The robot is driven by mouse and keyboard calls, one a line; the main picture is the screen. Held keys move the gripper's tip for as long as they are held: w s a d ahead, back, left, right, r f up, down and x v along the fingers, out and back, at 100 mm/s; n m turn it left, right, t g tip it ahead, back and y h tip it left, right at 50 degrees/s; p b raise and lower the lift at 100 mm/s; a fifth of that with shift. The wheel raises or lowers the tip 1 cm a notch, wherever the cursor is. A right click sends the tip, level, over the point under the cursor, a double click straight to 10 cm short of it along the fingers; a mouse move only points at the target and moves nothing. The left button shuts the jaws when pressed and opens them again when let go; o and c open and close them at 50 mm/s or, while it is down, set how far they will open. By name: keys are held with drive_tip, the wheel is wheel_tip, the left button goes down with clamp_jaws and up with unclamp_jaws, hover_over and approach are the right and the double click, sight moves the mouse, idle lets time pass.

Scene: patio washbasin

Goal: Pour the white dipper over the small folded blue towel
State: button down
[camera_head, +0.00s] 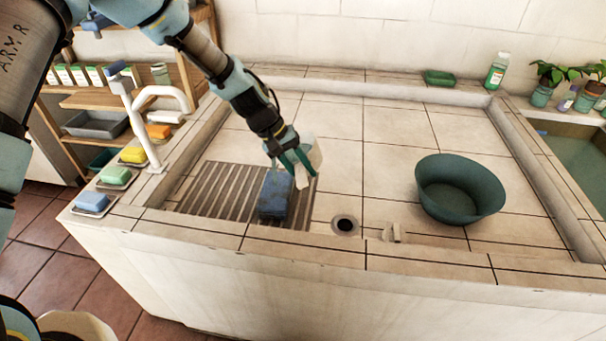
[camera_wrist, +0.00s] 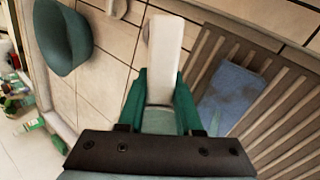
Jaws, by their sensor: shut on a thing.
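My gripper (camera_head: 290,163) is shut on the white dipper (camera_head: 314,158), above the washbasin's slatted rack. In the wrist view the dipper's long pale part (camera_wrist: 166,55) lies between the green fingers (camera_wrist: 163,108). The dipper looks tilted in the head view; its inside and any water in it are hidden. The small folded blue towel (camera_head: 274,196) lies on the slats, just below and left of the gripper. In the wrist view the towel (camera_wrist: 231,93) is right of the dipper and shows darker patches.
A dark green basin (camera_head: 460,190) stands on the tiles at right. A drain hole (camera_head: 345,225) is near the front edge. A white tap (camera_head: 150,110) and several soaps line the left ledge. A green bottle (camera_head: 496,71) stands at the back right.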

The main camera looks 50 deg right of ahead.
drive_tip(key=shift+w+a+g+h+b, duration=0.15)
drive_tip(key=shift+g+h+b, duration=0.7)
drive_tip(key=shift+b, duration=0.3)
drive_tip(key=g+h+b, duration=0.2)
drive_tip(key=b, duration=0.1)
drive_tip(key=g+h+b, duration=0.1)
drive_tip(key=b, duration=0.1)
drive_tip(key=shift+w+a+m, duration=0.3)
drive_tip(key=shift+a, duration=0.1)
drive_tip(key=a+g+h+b, duration=0.1)
drive_tip(key=b, duration=0.3)
drive_tip(key=w+f+g+h+b, duration=0.1)
drive_tip(key=g+h+b, duration=0.1)
drive_tip(key=b, duration=0.2)
drive_tip(key=w+a+g+h+b, duration=0.1)
drive_tip(key=g+h+b, duration=0.1)
drive_tip(key=b, duration=0.3)
drive_tip(key=shift+w+a+f+m+g, duration=0.15)
drive_tip(key=shift+w+a+m+g, duration=0.1)
drive_tip(key=shift+a+m, duration=0.15)
drive_tip(key=shift+h, duration=0.25)
idle(0.5)
